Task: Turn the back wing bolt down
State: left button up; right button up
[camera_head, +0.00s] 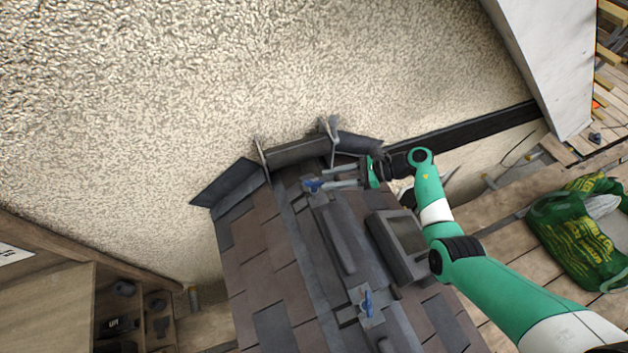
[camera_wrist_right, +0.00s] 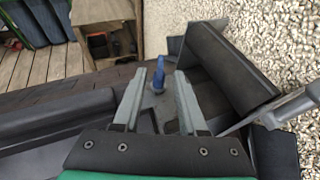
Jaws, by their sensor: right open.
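The back wing bolt (camera_head: 312,185) is blue and sits near the top end of the small tiled roof, by the wall. My right gripper (camera_head: 328,178) is open, its two grey fingers reaching in from the right at this bolt. In the right wrist view the blue bolt (camera_wrist_right: 158,78) stands upright in the gap between the fingertips (camera_wrist_right: 160,75), with space seen on both sides. I cannot tell whether the fingers are level with it. A second blue wing bolt (camera_head: 367,303) stands on a plate nearer the front. My left gripper is not in view.
Dark metal flashing (camera_head: 300,152) with upright brackets (camera_head: 330,128) stands against the rough wall (camera_head: 200,90), close behind the gripper. A raised roof-window frame (camera_head: 400,240) lies below the right arm. Green bags (camera_head: 575,235) lie on planks at the right.

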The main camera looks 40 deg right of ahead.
aim_at(317, 182)
jog(key=x, duration=0.5)
jog(key=shift+w+a, duration=0.1)
jog(key=shift+w, duration=0.05)
grip_shut()
